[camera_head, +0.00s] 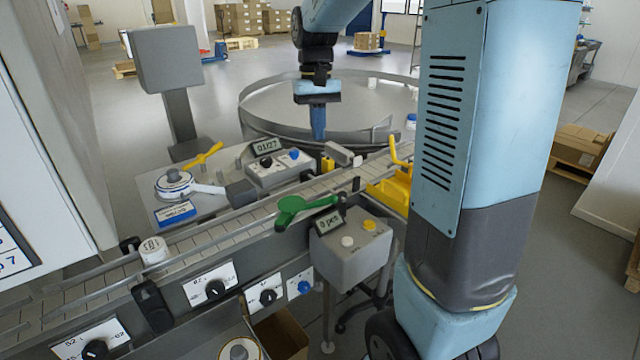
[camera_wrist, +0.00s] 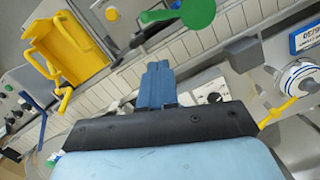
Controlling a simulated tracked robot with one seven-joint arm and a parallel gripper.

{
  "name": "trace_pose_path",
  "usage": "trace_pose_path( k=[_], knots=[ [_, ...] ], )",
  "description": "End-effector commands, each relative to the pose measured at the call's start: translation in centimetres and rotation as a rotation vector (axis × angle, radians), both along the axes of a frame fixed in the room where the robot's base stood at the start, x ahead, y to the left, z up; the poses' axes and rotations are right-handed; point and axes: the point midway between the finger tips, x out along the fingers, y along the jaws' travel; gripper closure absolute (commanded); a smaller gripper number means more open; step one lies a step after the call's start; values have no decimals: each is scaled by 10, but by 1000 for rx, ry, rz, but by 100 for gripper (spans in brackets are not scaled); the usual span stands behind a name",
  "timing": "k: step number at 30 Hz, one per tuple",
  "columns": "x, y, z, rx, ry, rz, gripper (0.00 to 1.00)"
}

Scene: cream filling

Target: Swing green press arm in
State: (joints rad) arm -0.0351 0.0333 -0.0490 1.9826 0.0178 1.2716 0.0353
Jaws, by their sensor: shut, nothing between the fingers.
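The green press arm (camera_head: 291,204) has a round pad and a short bar. In the head view it lies over the near rail of the conveyor, beside the "0 pcs" display (camera_head: 328,221). It also shows at the top of the wrist view (camera_wrist: 198,12), cut off by the picture's edge. My gripper (camera_head: 318,134) points down with its blue fingers shut and empty. It is above the far side of the conveyor, apart from the green arm. In the wrist view the fingers (camera_wrist: 157,70) also show closed together.
A white jar (camera_head: 153,250) stands on the conveyor (camera_head: 240,228) at the left. A yellow bracket (camera_head: 393,188) stands at the right. A station with a yellow lever (camera_head: 203,158) and the "01/27" control box (camera_head: 274,168) lie behind the conveyor. A round turntable (camera_head: 275,108) is farther back.

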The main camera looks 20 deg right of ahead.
Motion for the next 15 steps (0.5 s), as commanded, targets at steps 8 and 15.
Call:
trace_pose_path(
  k=[8,15],
  knots=[
    [30,0,-22,-3,88,-6,100],
    [33,0,-24,-4,98,-7,100]
  ],
)
